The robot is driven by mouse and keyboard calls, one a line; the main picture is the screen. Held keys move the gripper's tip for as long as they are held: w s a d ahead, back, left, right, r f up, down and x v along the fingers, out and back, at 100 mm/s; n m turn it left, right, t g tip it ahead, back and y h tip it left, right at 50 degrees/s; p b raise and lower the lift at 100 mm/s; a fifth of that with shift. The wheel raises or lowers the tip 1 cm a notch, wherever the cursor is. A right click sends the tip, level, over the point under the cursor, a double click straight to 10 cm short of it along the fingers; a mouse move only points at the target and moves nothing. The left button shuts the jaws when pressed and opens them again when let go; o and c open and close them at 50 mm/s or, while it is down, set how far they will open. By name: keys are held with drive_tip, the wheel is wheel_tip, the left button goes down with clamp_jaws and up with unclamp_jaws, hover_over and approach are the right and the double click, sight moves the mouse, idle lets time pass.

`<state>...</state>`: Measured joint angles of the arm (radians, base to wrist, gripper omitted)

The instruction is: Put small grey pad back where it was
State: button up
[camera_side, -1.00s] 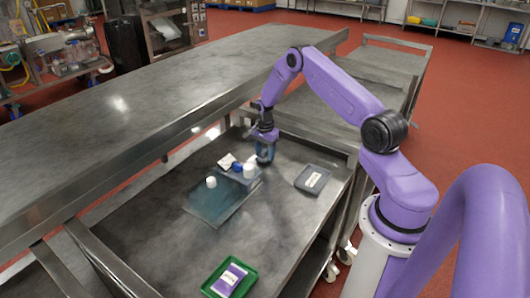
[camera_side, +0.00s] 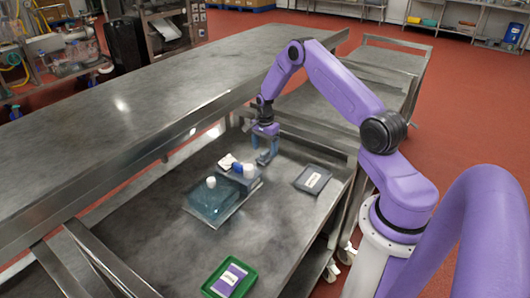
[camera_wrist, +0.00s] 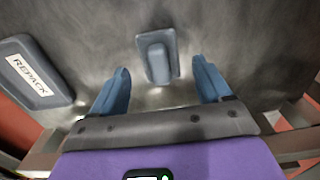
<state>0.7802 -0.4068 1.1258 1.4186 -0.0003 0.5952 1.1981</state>
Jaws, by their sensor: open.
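A small grey pad (camera_wrist: 157,57) with a raised rounded ridge lies on the steel surface in the wrist view. It sits ahead of my gripper (camera_wrist: 163,88), roughly centred between the two blue fingers and apart from both. My gripper is open and empty. In the side view my gripper (camera_side: 266,160) hangs over the far part of the lower table, pointing down. I cannot make out the small pad clearly there.
A grey tray labelled REPACK (camera_wrist: 35,70) lies left of the pad; it also shows in the side view (camera_side: 312,179). White-capped bluish containers (camera_side: 210,203) stand left of my gripper. A green tray (camera_side: 230,278) with a purple pack is in front. The middle-front table is clear.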

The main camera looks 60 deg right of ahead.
sight(265, 151)
wheel_tip(265, 151, up, 9)
drive_tip(key=s+a+r+n, duration=0.3)
drive_tip(key=a+r+n, duration=0.15)
drive_tip(key=a, duration=0.45)
drive_tip(key=s+a+r+n, duration=0.3)
drive_tip(key=a+r+n, duration=0.15)
drive_tip(key=a, duration=0.35)
drive_tip(key=s+a+r+n, duration=0.3)
drive_tip(key=a+r+n, duration=0.15)
drive_tip(key=a, duration=0.45)
drive_tip(key=s+a+r+n, duration=0.1)
drive_tip(key=s+a+n, duration=0.1)
drive_tip(key=s+n, duration=0.6)
drive_tip(key=s+a+r+n, duration=0.2)
drive_tip(key=s+n, duration=0.7)
drive_tip(key=s, duration=0.9)
drive_tip(key=shift+a, duration=0.55)
drive_tip(key=shift+w, duration=0.1)
